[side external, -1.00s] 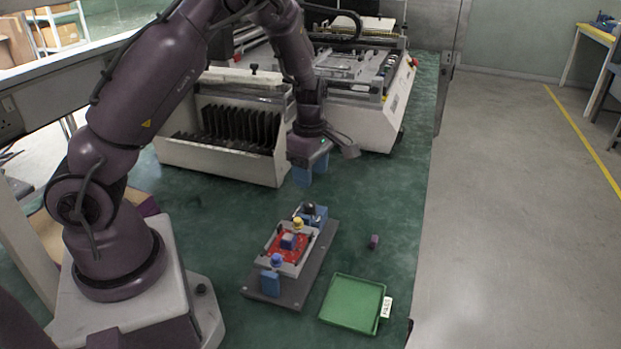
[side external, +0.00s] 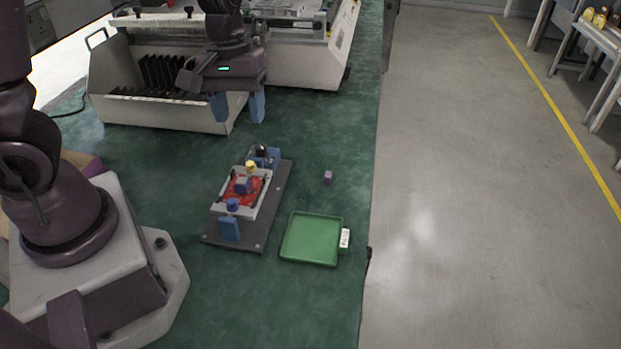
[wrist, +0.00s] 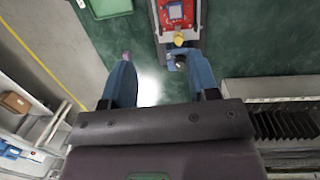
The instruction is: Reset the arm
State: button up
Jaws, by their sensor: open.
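My gripper (side external: 238,107) hangs above the green table in front of the white slotted rack. Its two blue fingers are apart with nothing between them. It also shows in the wrist view (wrist: 163,84), fingers spread over the bare table. Another small purple block (side external: 328,177) lies alone on the table to the right. The green tray (side external: 311,239) is empty and has a white label on its right side.
The white slotted rack (side external: 160,113) stands behind the fixture, close to my gripper. A larger white machine (side external: 310,60) stands at the back. The table's right edge borders a grey floor (side external: 480,200). Bare table lies between the rack and the fixture.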

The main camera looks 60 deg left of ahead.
jog(key=s+d+r+m+t, duration=0.2)
jog(key=s+r+m+t, duration=0.1)
jog(key=r, duration=0.4)
jog(key=s+d+r+m+t+y, duration=0.1)
jog(key=s+d+r+m+t, duration=0.1)
jog(key=s+r+m, duration=0.4)
jog(key=shift+s+d+r+t+y, duration=0.25)
jog(key=shift+r+t+y, duration=0.1)
jog(key=shift+t, duration=0.15)
jog(key=shift+c, duration=0.4)
